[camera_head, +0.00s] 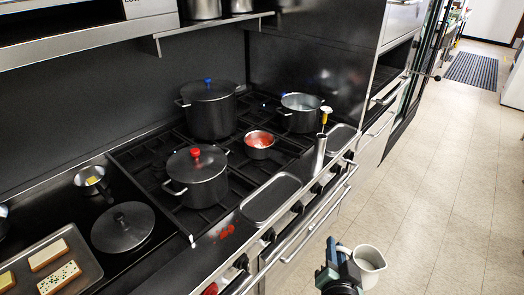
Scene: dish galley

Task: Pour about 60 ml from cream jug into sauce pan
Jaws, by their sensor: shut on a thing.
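The cream jug (371,264) is white and looks upright, at the bottom of the view, out over the floor in front of the stove. My gripper (343,258) is shut on its handle side, just left of the body. The jug's inside looks pale; I cannot tell its fill level. A small pan with red contents (259,152), which looks like the sauce pan, sits open on the stove's middle burners, up and left of the jug and well apart from it.
A red-knobbed lidded pot (196,183), a blue-knobbed lidded pot (210,113) and an open pot (301,121) stand around the small pan. A tall steel cylinder (319,156) stands near the front edge, beside shallow trays (271,198). The front rail (300,241) lies between jug and stove.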

